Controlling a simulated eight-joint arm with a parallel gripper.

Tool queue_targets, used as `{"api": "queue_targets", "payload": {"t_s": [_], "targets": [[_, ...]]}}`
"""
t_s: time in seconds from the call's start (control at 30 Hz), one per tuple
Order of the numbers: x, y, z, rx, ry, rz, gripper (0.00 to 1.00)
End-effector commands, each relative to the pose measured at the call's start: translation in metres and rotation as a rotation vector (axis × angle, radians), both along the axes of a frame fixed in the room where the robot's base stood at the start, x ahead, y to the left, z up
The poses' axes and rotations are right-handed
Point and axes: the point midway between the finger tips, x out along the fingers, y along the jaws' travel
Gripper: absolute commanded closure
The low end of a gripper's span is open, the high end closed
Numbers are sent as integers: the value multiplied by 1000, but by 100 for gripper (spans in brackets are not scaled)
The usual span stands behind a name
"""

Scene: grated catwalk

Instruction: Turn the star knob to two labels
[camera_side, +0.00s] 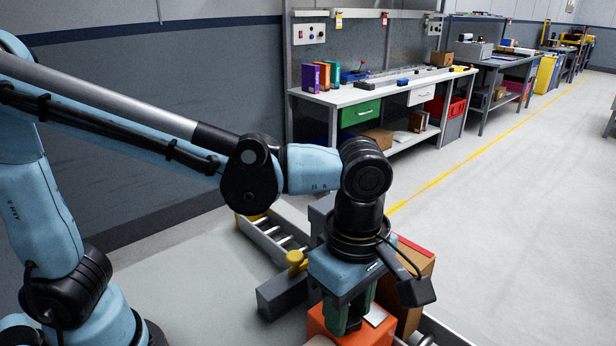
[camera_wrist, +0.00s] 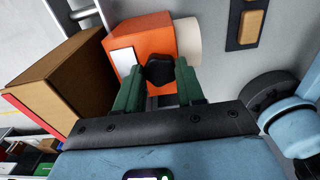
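The black star knob (camera_wrist: 158,70) sits on an orange box (camera_wrist: 140,38), which also shows below my arm in the side view (camera_side: 379,338). A pale blank-looking plate (camera_wrist: 122,62) lies on the box left of the knob; no writing is legible. My gripper (camera_wrist: 158,72) has green fingers, one on each side of the knob. No clear gap shows between knob and fingers, but I cannot tell whether they press on it. In the side view the gripper (camera_side: 345,322) points down at the box, and the knob is mostly hidden. The knob's pointing direction is unclear.
A brown cardboard box (camera_side: 410,282) with a red edge stands close beside my gripper. A white cylinder (camera_wrist: 188,42) adjoins the orange box. Workbenches (camera_side: 375,95) stand far behind.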

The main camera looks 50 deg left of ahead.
Motion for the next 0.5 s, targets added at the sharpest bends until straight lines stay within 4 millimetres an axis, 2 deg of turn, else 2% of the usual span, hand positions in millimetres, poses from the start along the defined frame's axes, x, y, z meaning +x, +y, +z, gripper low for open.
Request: {"api": "queue_targets", "payload": {"t_s": [0.03, 0.1, 0.5], "targets": [[0, 0, 0, 0, 1, 0, 86], [0, 0, 0, 0, 1, 0, 92], [0, 0, 0, 1, 2, -94, 92]]}}
